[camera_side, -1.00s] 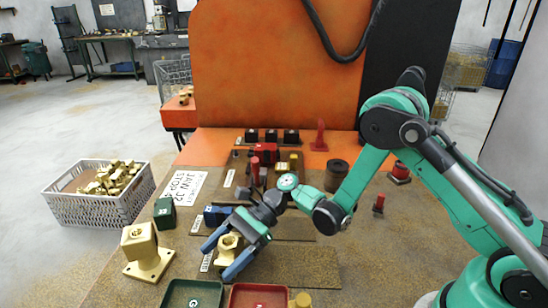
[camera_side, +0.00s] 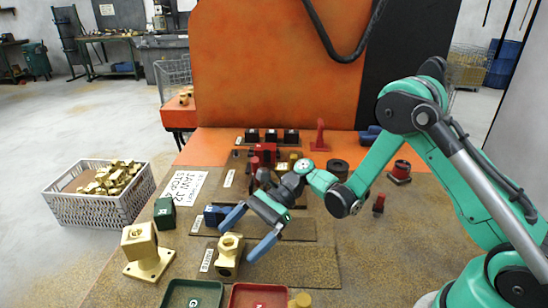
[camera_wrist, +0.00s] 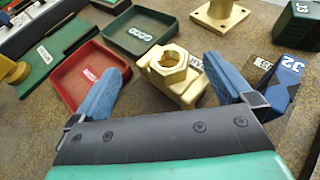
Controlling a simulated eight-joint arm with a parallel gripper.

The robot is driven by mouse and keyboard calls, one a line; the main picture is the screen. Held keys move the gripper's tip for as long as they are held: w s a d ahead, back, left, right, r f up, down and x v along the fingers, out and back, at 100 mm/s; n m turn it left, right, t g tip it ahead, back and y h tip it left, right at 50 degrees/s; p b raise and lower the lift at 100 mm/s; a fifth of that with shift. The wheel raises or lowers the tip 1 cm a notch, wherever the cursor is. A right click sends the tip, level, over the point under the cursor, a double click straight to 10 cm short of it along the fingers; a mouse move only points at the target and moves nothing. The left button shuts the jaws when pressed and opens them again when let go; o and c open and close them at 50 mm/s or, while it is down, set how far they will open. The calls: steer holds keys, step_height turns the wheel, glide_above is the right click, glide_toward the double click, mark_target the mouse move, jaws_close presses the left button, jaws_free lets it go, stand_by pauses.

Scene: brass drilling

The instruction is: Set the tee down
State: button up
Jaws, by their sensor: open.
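The brass tee (camera_side: 228,256) stands on a brown board (camera_side: 300,268) beside a small white label, with its round opening facing up. In the wrist view the tee (camera_wrist: 178,78) lies ahead between my two blue fingers. Nothing is held in the jaws, and the fingers look clear of the tee. The wrist view also shows the open gripper (camera_wrist: 168,62).
A brass block on a flange (camera_side: 148,258) stands left of the tee. A blue jaw block (camera_side: 215,215) and a green block (camera_side: 164,213) sit behind. Green (camera_side: 172,297) and red (camera_side: 242,291) trays are in front.

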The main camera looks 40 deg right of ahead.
steer(key=shift+d+r, duration=0.25)
steer(key=shift+d, duration=0.15)
steer(key=shift+r, duration=0.2)
steer(key=s+d+r+n+t+h, duration=0.6)
steer(key=d+r+n+h, duration=0.3)
steer(key=n+h, duration=0.4)
steer(key=s+n, duration=0.1)
steer(key=n, duration=0.3)
steer(key=shift+s+d+r+t, duration=0.2)
steer(key=shift+d+t, duration=0.15)
steer(key=shift+t, duration=0.05)
steer(key=shift+s+d+r+n, duration=0.1)
steer(key=shift+s+d+n, duration=0.15)
steer(key=shift+n, duration=0.25)
steer(key=shift+c, duration=1.1)
steer(key=shift+w, duration=0.1)
